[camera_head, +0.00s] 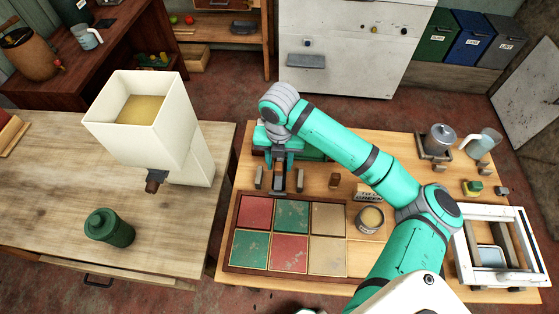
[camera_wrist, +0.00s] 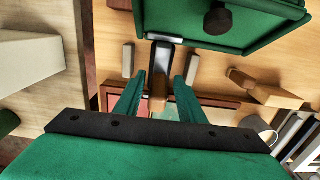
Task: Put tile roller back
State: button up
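A small tool with a dark head and a brown handle, which may be the tile roller (camera_wrist: 158,103), lies between two pale upright blocks (camera_wrist: 128,61) in the wrist view. I cannot clearly make out a roller on it. In the head view it shows (camera_head: 279,182) just behind the framed tile panel (camera_head: 233,228). My gripper (camera_wrist: 160,78) points down over the tool. Its two green fingers are apart, one on each side of the handle, with visible gaps. My gripper also shows in the head view (camera_head: 278,160), partly hiding the tool and blocks.
A green box with a black knob (camera_wrist: 235,20) stands close behind the tool. A brown-handled wooden piece (camera_wrist: 262,92) lies to the right. On the workbench are an open can (camera_head: 370,221) and a white frame (camera_head: 460,250). A left table holds a hopper (camera_head: 120,135) and green canister (camera_head: 110,229).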

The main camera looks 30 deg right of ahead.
jog(key=shift+r, duration=0.1)
notch_tip(320, 180, up, 13)
dwell(0.7)
jog(key=shift+s+a, duration=0.1)
dwell(0.4)
